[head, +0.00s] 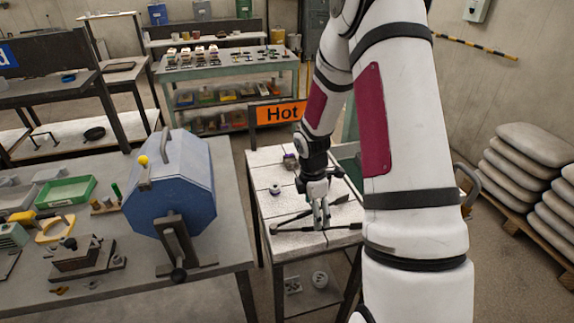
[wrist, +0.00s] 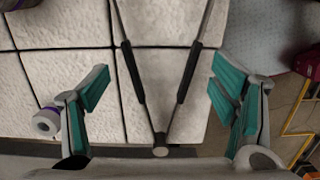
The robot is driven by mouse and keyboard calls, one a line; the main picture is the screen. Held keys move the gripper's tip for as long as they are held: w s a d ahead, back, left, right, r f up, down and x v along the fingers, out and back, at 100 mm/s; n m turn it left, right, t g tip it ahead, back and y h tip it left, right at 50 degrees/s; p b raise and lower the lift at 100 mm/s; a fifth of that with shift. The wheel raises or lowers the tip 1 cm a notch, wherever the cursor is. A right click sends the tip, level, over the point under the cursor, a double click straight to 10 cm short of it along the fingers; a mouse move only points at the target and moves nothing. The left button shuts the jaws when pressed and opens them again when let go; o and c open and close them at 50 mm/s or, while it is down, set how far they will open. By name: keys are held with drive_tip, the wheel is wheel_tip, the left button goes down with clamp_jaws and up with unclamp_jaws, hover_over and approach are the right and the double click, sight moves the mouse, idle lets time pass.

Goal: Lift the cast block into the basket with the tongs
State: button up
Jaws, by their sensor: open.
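The black tongs (head: 300,229) lie spread on the white-tiled hot table (head: 268,208). In the wrist view the tongs (wrist: 134,75) form a V, with their hinge near the bottom centre. My gripper (head: 320,222) is pointed down over the tongs. In the wrist view my gripper (wrist: 160,95) is open, with teal pads on either side of both tong arms, touching neither. A small purple-and-grey piece (head: 290,161) sits at the table's back left; I cannot tell whether it is the cast block. I cannot make out the basket for certain.
A small round purple-and-white piece (head: 276,188) lies on the table left of the tongs. A blue drum (head: 172,180) stands on the grey bench to the left. An orange "Hot" sign (head: 278,112) stands at the back. Stacked sacks (head: 530,160) are at right.

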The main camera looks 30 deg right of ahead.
drive_tip(key=shift+s+d+f+b, duration=0.15)
drive_tip(key=shift+f+b, duration=0.2)
drive_tip(key=shift+f, duration=1.1)
drive_tip(key=c, duration=0.7)
drive_tip(key=shift+r, duration=0.1)
wheel_tip(320, 180, up, 12)
drive_tip(key=p, duration=0.6)
